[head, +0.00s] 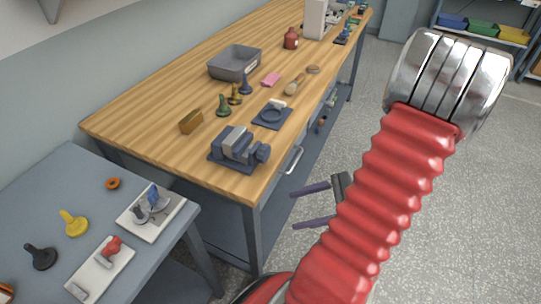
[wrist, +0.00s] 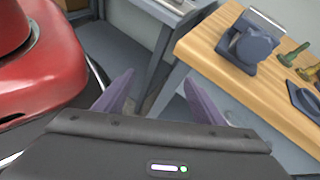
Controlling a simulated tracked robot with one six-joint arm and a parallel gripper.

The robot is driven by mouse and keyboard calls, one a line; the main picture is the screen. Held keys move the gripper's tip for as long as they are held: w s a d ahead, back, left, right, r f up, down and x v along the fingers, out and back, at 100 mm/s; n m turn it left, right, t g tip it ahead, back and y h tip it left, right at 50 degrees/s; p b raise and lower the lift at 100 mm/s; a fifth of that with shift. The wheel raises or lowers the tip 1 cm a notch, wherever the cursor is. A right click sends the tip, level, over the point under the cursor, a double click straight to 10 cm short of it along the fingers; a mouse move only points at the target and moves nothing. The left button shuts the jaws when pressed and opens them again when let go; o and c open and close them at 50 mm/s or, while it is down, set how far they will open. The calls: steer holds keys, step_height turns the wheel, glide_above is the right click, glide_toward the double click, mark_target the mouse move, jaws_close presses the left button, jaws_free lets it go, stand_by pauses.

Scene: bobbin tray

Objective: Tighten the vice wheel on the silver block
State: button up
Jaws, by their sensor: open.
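A dark blue-grey vice (head: 225,160) stands near the front end of the wooden workbench, with a lighter silver block (head: 237,136) at its jaws. Its round wheel (head: 262,153) is on its right side. The wrist view shows the wheel (wrist: 254,45) and part of the silver block (wrist: 267,19) at the upper right. My gripper (head: 294,210) is open and empty, its two purple fingers apart. It is beside the bench, to the right of and below the vice in the head view, not touching it. In the wrist view the fingers (wrist: 158,78) point towards the bench's leg.
The workbench (head: 165,146) also holds a grey bin (head: 236,63), a brass block (head: 191,121), several bobbin-like pieces and a dark plate with a ring (head: 272,115). A grey side table (head: 60,185) with white trays stands at left. Open floor lies to the right.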

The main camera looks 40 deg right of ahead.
mark_target(268, 154)
steer(key=w+d+r+m+t+h, duration=0.2)
steer(key=w+d+r+m+t, duration=0.1)
steer(key=d+r+m+t, duration=0.3)
steer(key=d+t, duration=0.1)
steer(key=d, duration=0.1)
steer(key=shift+d+t, duration=0.3)
steer(key=shift+t, duration=0.1)
steer(key=shift+w, duration=0.15)
steer(key=shift+x, duration=6.8)
steer(key=shift+d+f, duration=0.15)
steer(key=shift+f, duration=0.05)
steer(key=shift+c, duration=0.3)
steer(key=c, duration=1)
